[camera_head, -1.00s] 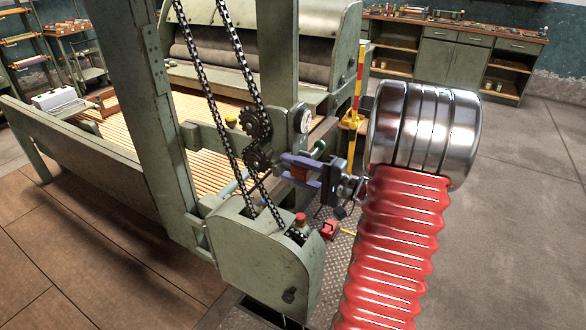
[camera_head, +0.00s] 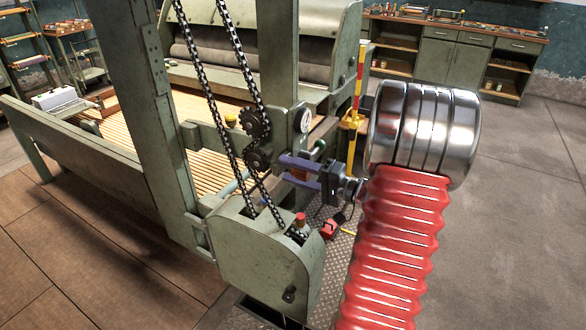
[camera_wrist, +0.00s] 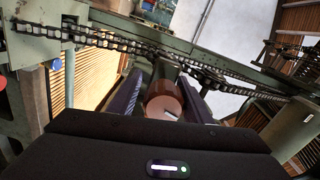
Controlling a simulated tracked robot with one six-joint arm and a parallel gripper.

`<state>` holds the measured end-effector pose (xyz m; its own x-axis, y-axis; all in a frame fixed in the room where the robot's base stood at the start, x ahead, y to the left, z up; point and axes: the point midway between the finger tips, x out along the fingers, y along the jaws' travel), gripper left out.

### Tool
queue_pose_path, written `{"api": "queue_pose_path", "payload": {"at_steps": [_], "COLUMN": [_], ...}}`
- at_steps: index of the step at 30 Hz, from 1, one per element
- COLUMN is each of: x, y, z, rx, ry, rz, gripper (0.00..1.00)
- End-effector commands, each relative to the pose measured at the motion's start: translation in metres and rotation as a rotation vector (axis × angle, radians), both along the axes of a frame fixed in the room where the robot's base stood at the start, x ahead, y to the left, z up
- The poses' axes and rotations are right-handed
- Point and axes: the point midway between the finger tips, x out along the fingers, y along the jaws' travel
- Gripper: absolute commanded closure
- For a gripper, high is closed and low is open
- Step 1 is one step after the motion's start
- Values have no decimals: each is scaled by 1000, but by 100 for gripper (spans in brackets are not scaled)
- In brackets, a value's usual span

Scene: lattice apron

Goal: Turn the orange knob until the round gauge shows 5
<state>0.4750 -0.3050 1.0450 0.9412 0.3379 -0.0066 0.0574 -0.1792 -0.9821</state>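The orange knob (camera_wrist: 163,103) shows in the wrist view as a copper-orange cylinder with a pale pin-like mark on its face. My gripper (camera_wrist: 160,92) has its two purple fingers on either side of the knob, with a narrow gap seeming to show beside it. In the head view my gripper (camera_head: 300,173) reaches left toward the machine, and its fingers mostly hide the knob. The round gauge (camera_head: 304,120) is a small white dial on the green post just above the gripper; its reading is too small to make out.
Chains and sprockets (camera_head: 256,124) run close left of the gripper. A green housing (camera_head: 262,262) with a red-capped part (camera_head: 300,219) stands below. A yellow and red post (camera_head: 356,85) rises behind. Open floor (camera_head: 520,220) lies to the right.

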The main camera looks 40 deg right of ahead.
Motion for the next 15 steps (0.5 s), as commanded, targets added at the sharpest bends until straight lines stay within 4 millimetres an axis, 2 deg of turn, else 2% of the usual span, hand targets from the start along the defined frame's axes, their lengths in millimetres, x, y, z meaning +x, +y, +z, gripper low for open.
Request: {"api": "queue_pose_path", "payload": {"at_steps": [10,15], "x": [-1,-11], "y": [-2,-6], "z": [3,3], "rx": [-3,-3], "ry": [-6,-6], "rz": [-2,-3], "gripper": [55,55]}}
